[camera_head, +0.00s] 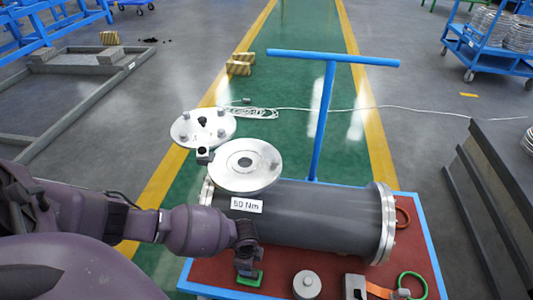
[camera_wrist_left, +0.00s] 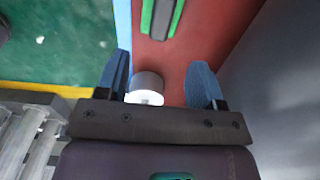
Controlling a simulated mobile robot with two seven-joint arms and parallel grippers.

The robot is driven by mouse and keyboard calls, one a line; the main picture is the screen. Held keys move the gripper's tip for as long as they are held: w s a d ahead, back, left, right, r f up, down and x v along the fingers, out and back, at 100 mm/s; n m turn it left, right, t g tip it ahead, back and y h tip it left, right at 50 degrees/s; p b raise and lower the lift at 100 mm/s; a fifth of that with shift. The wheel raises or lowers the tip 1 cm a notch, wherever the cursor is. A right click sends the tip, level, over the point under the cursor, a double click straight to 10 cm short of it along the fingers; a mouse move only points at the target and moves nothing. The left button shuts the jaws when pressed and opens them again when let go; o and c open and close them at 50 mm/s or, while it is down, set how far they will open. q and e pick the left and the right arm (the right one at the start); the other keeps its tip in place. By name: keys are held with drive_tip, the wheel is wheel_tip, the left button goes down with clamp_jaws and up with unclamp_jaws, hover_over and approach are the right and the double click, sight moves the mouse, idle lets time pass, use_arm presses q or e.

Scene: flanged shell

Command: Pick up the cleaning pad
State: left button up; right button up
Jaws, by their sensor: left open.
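The cleaning pad appears to be the green block with a dark grey strip at the top of the left wrist view (camera_wrist_left: 162,16). In the head view its green edge (camera_head: 250,280) shows on the red cart top, partly hidden under my left gripper (camera_head: 247,262). In the left wrist view the two blue fingers of my left gripper (camera_wrist_left: 165,85) are spread apart. The pad lies beyond the fingertips, not between them. My right gripper is not in view.
The large grey flanged shell (camera_head: 320,222) lies on the cart behind the pad. A silver cylinder (camera_head: 307,284), a grey tool (camera_head: 355,287) and a green ring (camera_head: 412,284) are to the right. The cart's blue rim (camera_head: 205,291) runs along the near side.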

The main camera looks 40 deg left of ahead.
use_arm(q)
drive_tip(key=shift+w+a+f, duration=0.15)
drive_tip(key=shift+a+f, duration=0.05)
drive_tip(key=shift+f, duration=0.15)
wheel_tip(320, 180, down, 5)
drive_tip(key=shift+f+b, duration=0.2)
drive_tip(key=shift+b, duration=1.05)
drive_tip(key=f, duration=0.1)
drive_tip(key=f+b, duration=0.2)
drive_tip(key=f, duration=0.1)
drive_tip(key=shift+s+d+f, duration=0.1)
drive_tip(key=shift+s, duration=0.25)
drive_tip(key=shift+w+f+b, duration=0.1)
drive_tip(key=shift+f+b, duration=0.2)
drive_tip(key=shift+w, duration=0.15)
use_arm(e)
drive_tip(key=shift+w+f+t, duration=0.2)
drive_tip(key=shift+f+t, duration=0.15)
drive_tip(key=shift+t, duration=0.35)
use_arm(q)
drive_tip(key=shift+c, duration=0.3)
drive_tip(key=c, duration=1)
drive_tip(key=shift+r, duration=0.1)
